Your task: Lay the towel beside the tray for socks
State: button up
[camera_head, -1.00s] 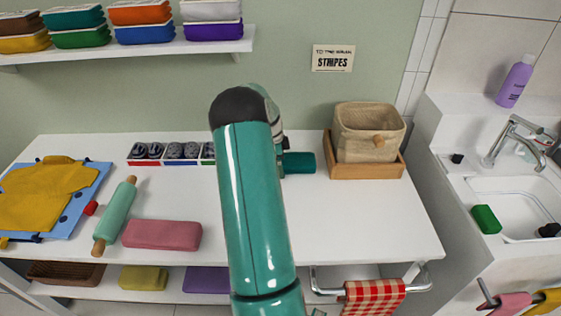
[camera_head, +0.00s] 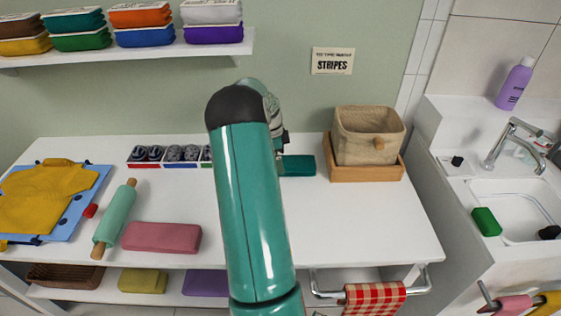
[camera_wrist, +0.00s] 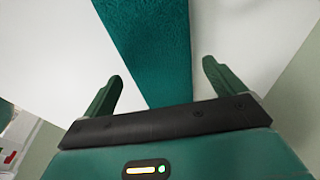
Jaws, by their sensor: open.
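The teal towel (camera_head: 299,166) lies on the white table just right of my arm; its left part is hidden behind the arm. It also fills the top middle of the wrist view (camera_wrist: 150,40). The sock tray (camera_head: 164,163), with dark rolled socks in its compartments, stands left of my arm, its right end hidden. My gripper (camera_wrist: 160,75) is open, its two green fingers apart on either side of the towel's near end. Whether they touch it I cannot tell. In the head view the arm hides the fingers.
A woven basket in a wooden tray (camera_head: 366,172) stands right of the towel. A rolling pin (camera_head: 115,217), a pink folded cloth (camera_head: 162,237) and a yellow shirt (camera_head: 45,197) lie at left. The table's right front is clear. A sink (camera_head: 515,213) is beyond.

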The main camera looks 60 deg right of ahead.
jog(key=shift+s+d+v, duration=0.1)
jog(key=shift+s+v, duration=0.05)
jog(key=shift+v, duration=0.75)
jog(key=shift+s+d+v, duration=0.1)
jog(key=shift+s+v, duration=0.1)
jog(key=shift+v, duration=0.65)
jog(key=shift+s+d+v, duration=0.1)
jog(key=shift+s+v, duration=0.05)
jog(key=shift+v, duration=0.75)
jog(key=shift+a+r, duration=0.1)
